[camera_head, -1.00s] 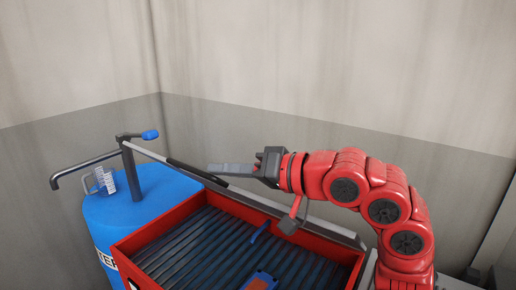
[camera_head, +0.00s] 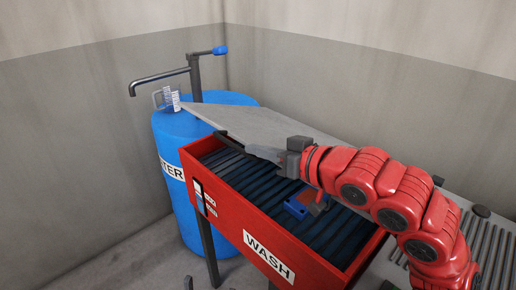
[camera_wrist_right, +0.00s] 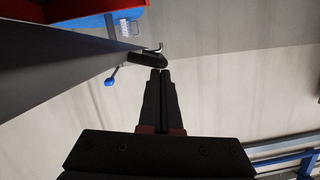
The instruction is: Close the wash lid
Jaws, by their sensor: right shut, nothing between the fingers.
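The wash lid (camera_head: 270,122) is a flat grey panel at the back of the red WASH basin (camera_head: 265,255). The basin is uncovered at the front, and its dark ribbed inside shows. My right gripper (camera_head: 262,153) is shut and empty at the lid's near edge, above the basin; I cannot tell if it touches the lid. In the right wrist view my shut fingers (camera_wrist_right: 160,75) point up, with a dark grey panel (camera_wrist_right: 50,60), apparently the lid, to their left. The lid's hinge side is not clear. My left gripper is not in view.
A blue water barrel (camera_head: 185,150) with a pump pipe and blue-tipped handle (camera_head: 219,50) stands left of the basin. A brush (camera_head: 172,98) sits on the barrel. A blue object (camera_head: 297,207) lies in the basin. A ribbed grey surface (camera_head: 490,245) is at right. Walls close the back.

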